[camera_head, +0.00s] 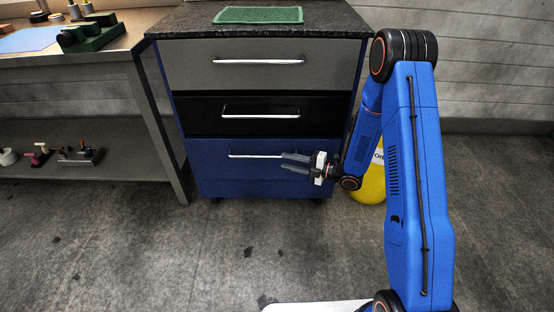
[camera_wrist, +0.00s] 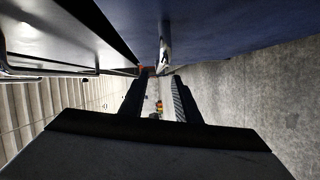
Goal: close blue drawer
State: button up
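The blue drawer (camera_head: 235,177) is the lowest of three in the cabinet, with a pale bar handle (camera_head: 255,156). In the camera_head view its front looks nearly flush with the drawers above; I cannot tell whether a small gap is left. My gripper (camera_head: 284,162) lies in front of its right half, fingers pointing left along the front near the handle's right end. In the camera_wrist view my gripper (camera_wrist: 161,85) is open, with a gap between the fingers. The handle (camera_wrist: 165,45) shows above that gap, close to the blue front (camera_wrist: 240,25). Contact is unclear.
Above are a black drawer (camera_head: 200,117) and a grey drawer (camera_head: 195,65), each with a bar handle. A workbench (camera_head: 150,110) stands close at the left. A yellow container (camera_head: 370,185) is behind my arm at the right. The floor (camera_head: 150,250) in front is clear.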

jog(key=v, duration=0.6)
jog(key=shift+d, duration=0.35)
jog(key=shift+s, duration=0.15)
